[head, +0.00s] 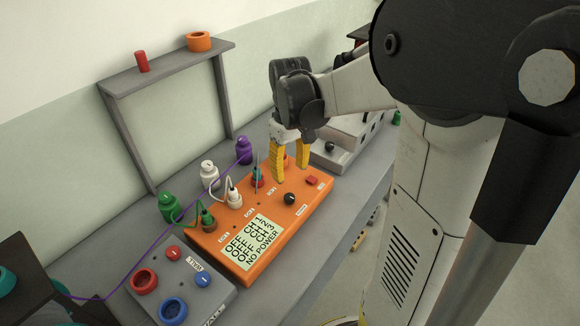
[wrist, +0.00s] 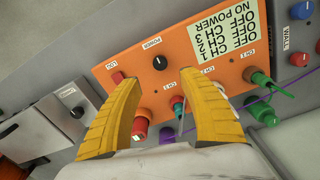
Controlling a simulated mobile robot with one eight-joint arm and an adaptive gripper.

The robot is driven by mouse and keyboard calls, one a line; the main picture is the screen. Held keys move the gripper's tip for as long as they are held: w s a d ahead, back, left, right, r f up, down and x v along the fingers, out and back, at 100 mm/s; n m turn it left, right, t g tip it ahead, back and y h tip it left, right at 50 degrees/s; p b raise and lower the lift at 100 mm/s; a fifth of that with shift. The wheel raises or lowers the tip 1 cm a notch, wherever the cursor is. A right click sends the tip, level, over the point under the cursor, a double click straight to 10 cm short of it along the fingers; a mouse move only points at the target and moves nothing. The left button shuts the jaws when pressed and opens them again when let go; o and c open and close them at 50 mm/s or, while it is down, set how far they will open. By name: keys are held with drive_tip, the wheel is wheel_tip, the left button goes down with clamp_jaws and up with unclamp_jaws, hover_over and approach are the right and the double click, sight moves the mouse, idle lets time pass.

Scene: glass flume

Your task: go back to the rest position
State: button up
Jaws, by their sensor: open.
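My gripper (head: 290,165) has two yellow fingers and hangs over the right part of an orange instrument box (head: 262,222). In the wrist view the open fingers (wrist: 160,98) reach over the box's socket side, with nothing held between them. The box's screen (wrist: 225,27) reads OFF for several channels and NO POWER. A black power knob (head: 289,198) and a red button (head: 312,180) sit on its face. Green, white and teal plugs stand in its sockets. A red plug or socket shows beside the left finger in the wrist view (wrist: 140,129). I cannot tell whether a finger touches it.
A grey box (head: 185,283) marked WALL, with red and blue sockets, stands front left. Green, white and purple bottle-shaped pieces (head: 243,150) line the back. A purple cable (head: 140,258) runs left. A grey shelf frame (head: 165,63) stands behind. Another grey device (head: 340,140) is at right.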

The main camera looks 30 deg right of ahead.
drive_tip(key=shift+r, duration=0.4)
drive_tip(key=s+a+r+t, duration=0.2)
drive_tip(key=s+a+t, duration=0.1)
drive_tip(key=s+a, duration=0.2)
drive_tip(key=s+a+r+m+t, duration=0.1)
drive_tip(key=s+a+r+t, duration=0.2)
drive_tip(key=a, duration=0.5)
drive_tip(key=s+t, duration=0.1)
drive_tip(key=s, duration=0.1)
drive_tip(key=shift+s+a+r, duration=0.25)
drive_tip(key=shift+s+r, duration=0.1)
idle(1.4)
